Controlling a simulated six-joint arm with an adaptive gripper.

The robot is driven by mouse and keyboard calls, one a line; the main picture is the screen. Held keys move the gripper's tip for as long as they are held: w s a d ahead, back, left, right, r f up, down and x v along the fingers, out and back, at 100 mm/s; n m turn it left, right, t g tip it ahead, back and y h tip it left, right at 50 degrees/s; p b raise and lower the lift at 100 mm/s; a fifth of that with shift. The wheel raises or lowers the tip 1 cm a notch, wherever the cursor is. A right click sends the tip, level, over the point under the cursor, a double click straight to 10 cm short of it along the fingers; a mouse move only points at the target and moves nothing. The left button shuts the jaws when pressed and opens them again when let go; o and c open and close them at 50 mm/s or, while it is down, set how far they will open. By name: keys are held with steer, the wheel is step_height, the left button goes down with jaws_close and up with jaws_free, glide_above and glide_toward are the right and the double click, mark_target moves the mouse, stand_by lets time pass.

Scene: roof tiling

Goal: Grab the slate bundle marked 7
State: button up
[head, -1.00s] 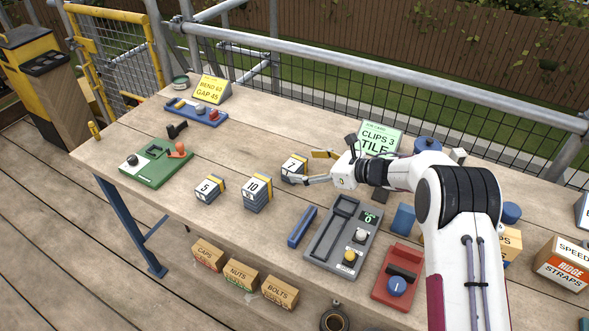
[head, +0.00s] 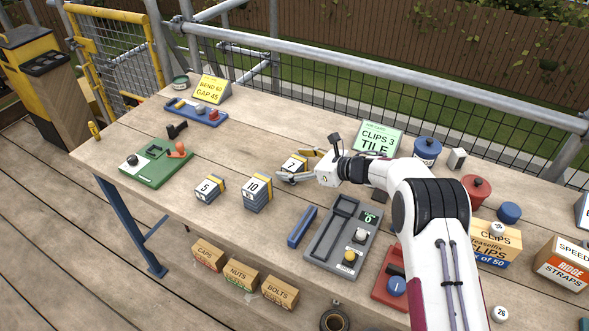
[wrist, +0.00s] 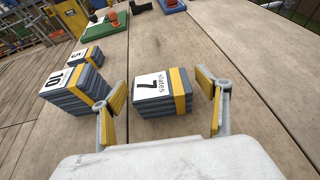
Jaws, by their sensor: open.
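The slate bundle marked 7 (head: 291,165) is a stack of grey slates with a white label and a yellow band, lying on the wooden table. In the wrist view the bundle (wrist: 155,93) sits between the two fingers. My gripper (head: 301,166) is open, with a finger on each side of the bundle; the wrist view shows my gripper (wrist: 163,103) with a gap beside each finger. The bundle marked 10 (head: 257,194) and the bundle marked 5 (head: 209,190) stand to the left, apart from it.
A blue bar (head: 302,227) and a grey device with a display (head: 340,236) lie in front of my gripper. A green tray (head: 157,164) and a blue tray (head: 197,112) are farther left. The table (head: 235,145) is clear left of the bundle.

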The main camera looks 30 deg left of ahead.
mark_target(295, 162)
stand_by(0.3)
steer(key=c, duration=1.4)
steer(key=shift+c, duration=0.2)
steer(key=shift+r, duration=0.2)
steer(key=shift+r, duration=4.9)
